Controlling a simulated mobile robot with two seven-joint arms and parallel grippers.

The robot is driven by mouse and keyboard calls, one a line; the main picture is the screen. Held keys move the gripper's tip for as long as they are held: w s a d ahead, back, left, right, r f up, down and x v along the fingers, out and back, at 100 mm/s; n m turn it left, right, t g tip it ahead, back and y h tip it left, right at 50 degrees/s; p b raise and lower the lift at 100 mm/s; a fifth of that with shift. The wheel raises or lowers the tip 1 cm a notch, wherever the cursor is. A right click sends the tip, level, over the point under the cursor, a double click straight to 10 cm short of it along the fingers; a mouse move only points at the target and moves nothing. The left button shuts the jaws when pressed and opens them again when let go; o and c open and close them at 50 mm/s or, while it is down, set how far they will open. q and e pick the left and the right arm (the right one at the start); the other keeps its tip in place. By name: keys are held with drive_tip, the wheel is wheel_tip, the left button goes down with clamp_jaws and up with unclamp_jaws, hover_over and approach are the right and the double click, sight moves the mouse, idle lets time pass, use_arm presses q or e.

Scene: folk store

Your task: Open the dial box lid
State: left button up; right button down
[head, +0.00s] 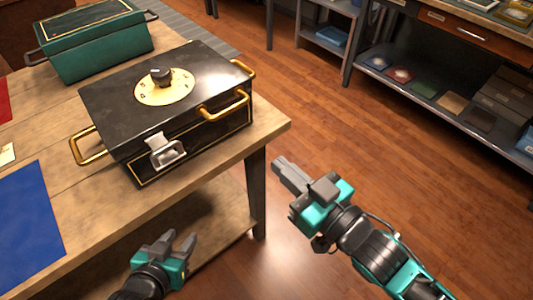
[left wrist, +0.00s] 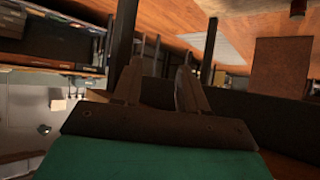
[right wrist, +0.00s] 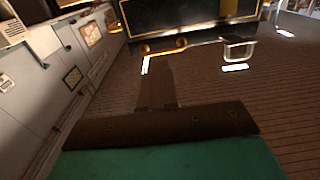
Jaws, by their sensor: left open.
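The dial box (head: 190,112) is black with gold trim and sits on the wooden table. Its lid (head: 120,95) is down. A black dial (head: 161,74) on a round gold plate (head: 180,88) is on the lid. A silver latch (head: 167,152) is on the front face. Gold handles stick out at the sides and front. My left gripper (head: 180,239) is open and empty, low in front of the table edge. My right gripper (head: 280,165) is shut and empty, right of the table corner. The box front (right wrist: 190,14) also shows in the right wrist view.
A teal box (head: 95,42) stands behind on the table (head: 265,128). A blue sheet (head: 28,225) lies at the table's left front. A lower shelf (head: 205,215) is under the tabletop. Shelving (head: 445,90) stands at the back right. The floor between is clear.

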use_arm(q)
drive_tip(key=shift+w+d+f+b, duration=0.2)
drive_tip(key=shift+d+f+b, duration=0.45)
drive_tip(key=shift+b, duration=0.75)
use_arm(e)
drive_tip(key=x, duration=0.9)
drive_tip(key=shift+w+a, duration=0.15)
drive_tip(key=shift+w, duration=0.05)
use_arm(q)
drive_tip(key=shift+r, duration=0.1)
drive_tip(key=shift+s, duration=0.15)
use_arm(e)
drive_tip(key=shift+w, duration=0.1)
idle(0.3)
drive_tip(key=shift+w+a, duration=0.25)
drive_tip(key=shift+w, duration=0.05)
